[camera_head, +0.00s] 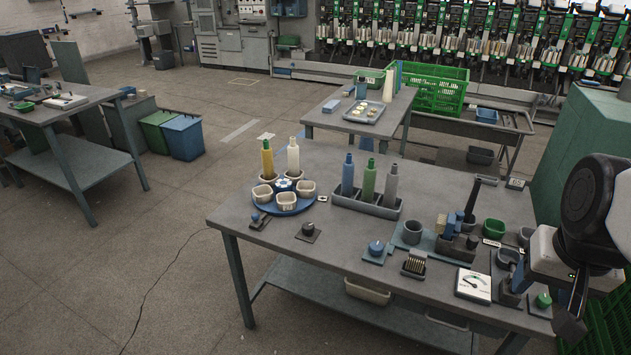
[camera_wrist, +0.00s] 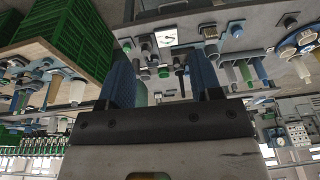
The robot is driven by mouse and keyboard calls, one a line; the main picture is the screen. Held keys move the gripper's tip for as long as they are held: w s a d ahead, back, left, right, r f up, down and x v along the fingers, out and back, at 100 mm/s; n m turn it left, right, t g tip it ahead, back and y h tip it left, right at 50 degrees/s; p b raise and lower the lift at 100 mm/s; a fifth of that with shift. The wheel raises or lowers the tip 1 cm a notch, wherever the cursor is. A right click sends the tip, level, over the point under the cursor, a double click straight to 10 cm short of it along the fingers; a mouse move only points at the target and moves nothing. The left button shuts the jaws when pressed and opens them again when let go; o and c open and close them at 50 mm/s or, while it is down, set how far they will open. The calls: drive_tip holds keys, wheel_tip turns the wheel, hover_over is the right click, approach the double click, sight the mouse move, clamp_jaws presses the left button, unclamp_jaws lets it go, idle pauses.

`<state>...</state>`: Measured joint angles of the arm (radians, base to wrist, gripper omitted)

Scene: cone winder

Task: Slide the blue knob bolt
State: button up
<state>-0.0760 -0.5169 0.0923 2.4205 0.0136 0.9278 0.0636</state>
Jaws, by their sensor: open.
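Two blue knobs show on the main workbench (camera_head: 225,216) in the head view. A small blue knob on a dark plate (camera_head: 258,219) sits at the left front, beside the blue round tray. A larger round blue knob (camera_head: 376,247) stands on a grey-blue base near the front middle. I cannot tell for certain which is the bolt. My gripper (camera_head: 571,326) is at the right edge of the bench, far from both and partly cut by the frame. In the wrist view my gripper (camera_wrist: 162,72) is open, with nothing held between its two blue fingers.
A black knob on a plate (camera_head: 308,230) lies between the two blue knobs. A grey trough with bottles (camera_head: 366,206) stands behind. A gauge (camera_head: 473,284), a green knob (camera_head: 543,300) and cups crowd the right side. The front left bench top is mostly clear.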

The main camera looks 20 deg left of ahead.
drive_tip(key=w+a+y, duration=0.1)
drive_tip(key=w+a, duration=1.1)
drive_tip(key=w, duration=0.3)
drive_tip(key=w+a+f+n+g, duration=0.1)
drive_tip(key=w+a+f, duration=0.1)
drive_tip(key=w+a, duration=0.55)
drive_tip(key=w+a+f, duration=0.2)
drive_tip(key=w+a, duration=0.2)
drive_tip(key=a, duration=0.6)
drive_tip(key=n+g+y, duration=0.1)
drive_tip(key=g, duration=0.1)
hover_over(255, 214)
drive_tip(key=d, duration=0.2)
wheel_tip(255, 214, down, 22)
drive_tip(key=shift+w+a+f, duration=0.2)
drive_tip(key=shift+w+a, duration=0.05)
drive_tip(key=shift+f, duration=0.1)
drive_tip(key=shift+s+a+f, duration=0.1)
drive_tip(key=shift+a+f, duration=0.15)
drive_tip(key=shift+f, duration=1)
drive_tip(key=shift+a+f, duration=0.25)
drive_tip(key=shift+f, duration=0.95)
drive_tip(key=shift+s+a+f, duration=0.1)
drive_tip(key=shift+a+f, duration=0.15)
drive_tip(key=shift+f, duration=1)
